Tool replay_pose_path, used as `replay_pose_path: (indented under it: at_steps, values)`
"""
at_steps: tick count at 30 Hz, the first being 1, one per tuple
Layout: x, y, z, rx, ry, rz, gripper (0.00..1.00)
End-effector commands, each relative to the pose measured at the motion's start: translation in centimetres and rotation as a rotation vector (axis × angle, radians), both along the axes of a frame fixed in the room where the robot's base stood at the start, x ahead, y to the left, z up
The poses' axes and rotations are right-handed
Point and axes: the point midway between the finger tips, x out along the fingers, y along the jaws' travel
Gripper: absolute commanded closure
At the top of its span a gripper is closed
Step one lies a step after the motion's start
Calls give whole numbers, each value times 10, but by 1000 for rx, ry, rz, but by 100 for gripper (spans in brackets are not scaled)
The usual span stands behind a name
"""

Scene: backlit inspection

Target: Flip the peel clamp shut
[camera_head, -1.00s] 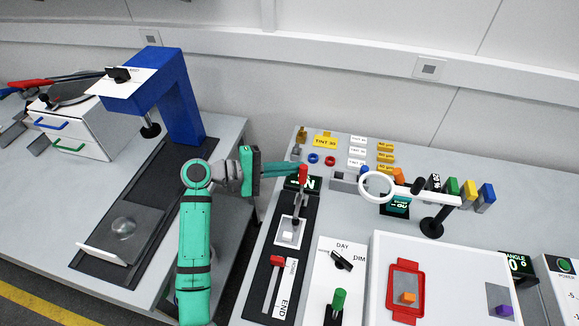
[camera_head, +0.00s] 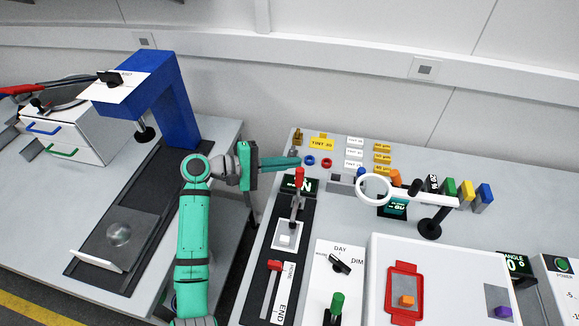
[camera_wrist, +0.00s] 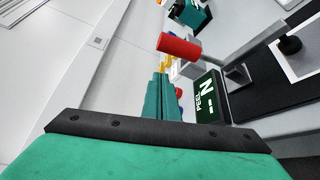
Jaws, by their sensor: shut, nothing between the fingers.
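The peel clamp has a red-tipped handle (camera_head: 299,174) that stands upright on a metal lever. Below it, on a long black base (camera_head: 262,240), is a white pad (camera_head: 287,235) with a dark plunger tip just above it. My gripper (camera_head: 299,162) is shut and empty, its teal fingers pointing right, just behind and above the red handle. In the wrist view the shut fingers (camera_wrist: 165,100) lie beside the red handle (camera_wrist: 180,46), which shows as a red cylinder. A small gap seems to separate them. The dark PEEL display (camera_wrist: 210,97) is to their right.
A magnifier ring (camera_head: 374,188) on a stand is to the right. Rings, yellow tags and white labels lie behind the clamp. A red slider knob (camera_head: 275,265) and a green-handled lever (camera_head: 337,303) are in front. A light box (camera_head: 450,255) fills the right front.

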Motion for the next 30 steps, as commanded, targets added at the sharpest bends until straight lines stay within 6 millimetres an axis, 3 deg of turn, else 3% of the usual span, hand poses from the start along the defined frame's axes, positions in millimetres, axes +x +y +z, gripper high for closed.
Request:
replay_pose_path:
  at_steps: [9,15,21,30]
  values:
    - [-15,54,3,2,1,4,100]
    - [-24,80,6,1,1,1,100]
    - [-28,93,7,1,1,2,100]
    - [-28,94,7,1,1,2,100]
